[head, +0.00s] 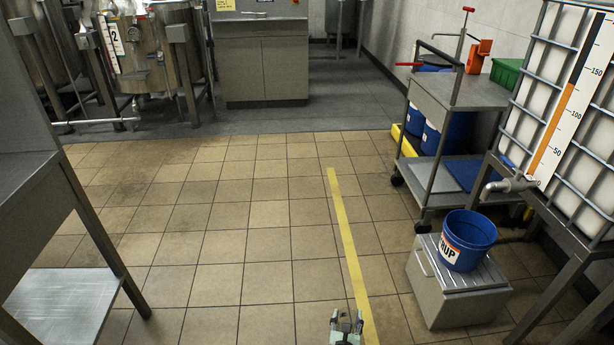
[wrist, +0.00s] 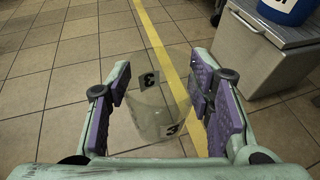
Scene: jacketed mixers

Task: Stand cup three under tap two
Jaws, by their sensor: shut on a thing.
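Cup three is a clear, see-through cup (wrist: 158,120) with black "3" marks on pale labels. My gripper (wrist: 158,80) is shut on it, with a purple-padded finger on each side; the floor shows through its wall. In the head view my gripper (head: 346,328) is at the bottom edge, over the tiled floor, and I cannot make out the cup there. A steel mixer with a "2" plate (head: 112,35) stands far off at the upper left, well away from my gripper. I cannot clearly make out its tap.
A grey box (head: 460,285) with a blue bucket (head: 467,240) stands at right, below a caged tank's spout (head: 508,186). A trolley (head: 450,95) is behind it. A steel table (head: 70,285) is at left. A cabinet (head: 265,70) stands at the back. Open tiles lie between.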

